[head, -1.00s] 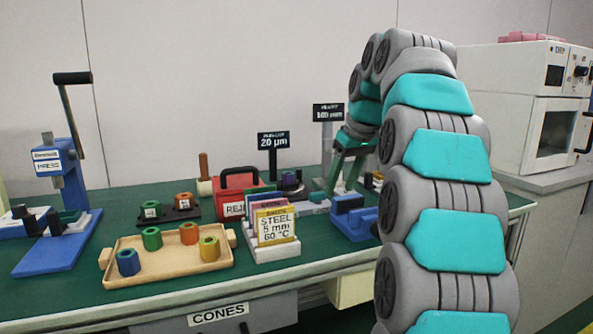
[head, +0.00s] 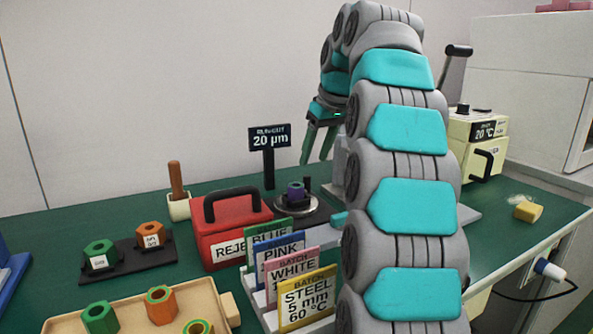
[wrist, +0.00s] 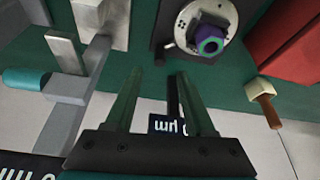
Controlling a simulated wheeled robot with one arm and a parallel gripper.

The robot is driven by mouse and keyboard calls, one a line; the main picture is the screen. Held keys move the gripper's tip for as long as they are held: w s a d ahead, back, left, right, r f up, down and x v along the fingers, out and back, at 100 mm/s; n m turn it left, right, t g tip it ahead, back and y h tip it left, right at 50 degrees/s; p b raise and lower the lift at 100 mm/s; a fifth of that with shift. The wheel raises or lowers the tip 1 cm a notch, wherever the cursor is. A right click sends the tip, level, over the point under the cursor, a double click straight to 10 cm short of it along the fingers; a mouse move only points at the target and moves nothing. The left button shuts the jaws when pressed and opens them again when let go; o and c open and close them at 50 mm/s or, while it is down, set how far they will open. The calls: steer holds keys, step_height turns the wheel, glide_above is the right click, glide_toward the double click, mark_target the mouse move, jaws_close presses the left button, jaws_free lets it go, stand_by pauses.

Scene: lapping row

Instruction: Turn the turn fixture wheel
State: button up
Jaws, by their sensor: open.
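A round grey metal disc (head: 299,207) on a dark base carries a purple hex piece (head: 295,190) and a short dark upright post. I take this to be the turn fixture with its wheel. In the wrist view the disc (wrist: 183,36) is at upper right with the purple piece (wrist: 208,41) and its green bore. My gripper (head: 318,150) is above the bench, right of the run-out sign, partly behind my arm. In the wrist view my gripper (wrist: 160,75) is open and empty, its fingers apart from the disc.
The run-out sign (head: 270,137) stands behind the disc. A red box (head: 232,235) and batch cards (head: 305,300) are left and in front. A wooden-handled brush (head: 178,192), a tray (head: 210,297) and a cream machine (head: 480,140) flank the area. The bench's right end holds a yellow piece (head: 528,211).

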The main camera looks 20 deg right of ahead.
mark_target(307, 176)
steer(key=shift+x, duration=3.85)
steer(key=shift+c, duration=0.2)
jaws_close()
